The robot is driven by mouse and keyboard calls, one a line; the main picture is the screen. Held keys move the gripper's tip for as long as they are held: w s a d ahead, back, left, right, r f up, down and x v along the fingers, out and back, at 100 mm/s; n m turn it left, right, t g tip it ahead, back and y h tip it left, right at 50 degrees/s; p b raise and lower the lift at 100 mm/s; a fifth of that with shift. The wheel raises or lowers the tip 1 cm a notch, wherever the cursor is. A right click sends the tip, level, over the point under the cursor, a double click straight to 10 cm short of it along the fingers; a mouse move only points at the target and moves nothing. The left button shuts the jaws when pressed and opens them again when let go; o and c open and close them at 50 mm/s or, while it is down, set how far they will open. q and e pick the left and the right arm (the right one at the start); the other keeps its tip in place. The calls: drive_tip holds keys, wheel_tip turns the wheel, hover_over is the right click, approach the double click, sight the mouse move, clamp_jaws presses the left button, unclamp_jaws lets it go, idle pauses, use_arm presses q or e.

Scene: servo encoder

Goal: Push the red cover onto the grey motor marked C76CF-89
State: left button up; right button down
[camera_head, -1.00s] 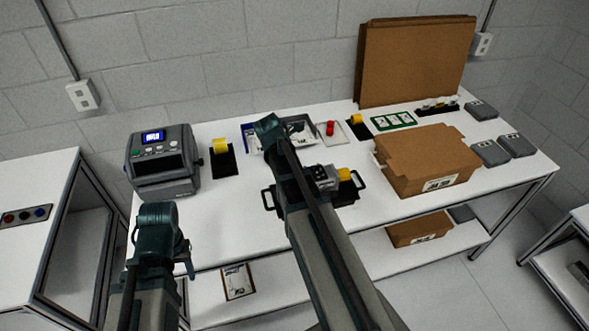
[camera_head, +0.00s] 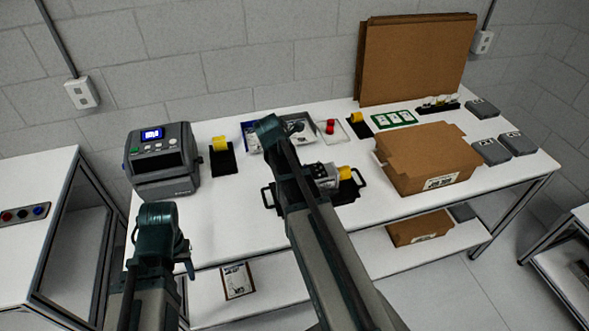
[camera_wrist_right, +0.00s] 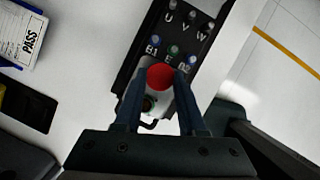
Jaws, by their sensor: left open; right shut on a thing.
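In the right wrist view, my right gripper (camera_wrist_right: 159,82) is shut on the round red cover (camera_wrist_right: 160,77). A pale grey body (camera_wrist_right: 134,98), partly hidden by the fingers, lies under and beside the cover; I cannot tell whether they touch. It sits by a black terminal block marked U, V, W, B1, E, B2 (camera_wrist_right: 178,35). No C76CF-89 marking is readable. My left gripper (camera_head: 187,263) is open and empty, before the table.
A label printer (camera_head: 163,160) and a yellow roll on a black stand (camera_head: 222,157) are at the left. A cardboard box (camera_head: 430,160) stands right of the tray. Red pieces (camera_head: 330,127) lie on a white card behind. White tabletop is clear in front of the box.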

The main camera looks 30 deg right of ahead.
drive_tip(key=shift+c, duration=2)
unclamp_jaws()
drive_tip(key=p+v, duration=1.2)
drive_tip(key=v, duration=0.1)
drive_tip(key=shift+a+r+p, duration=0.15)
drive_tip(key=shift+r+p, duration=0.25)
drive_tip(key=shift+f, duration=0.1)
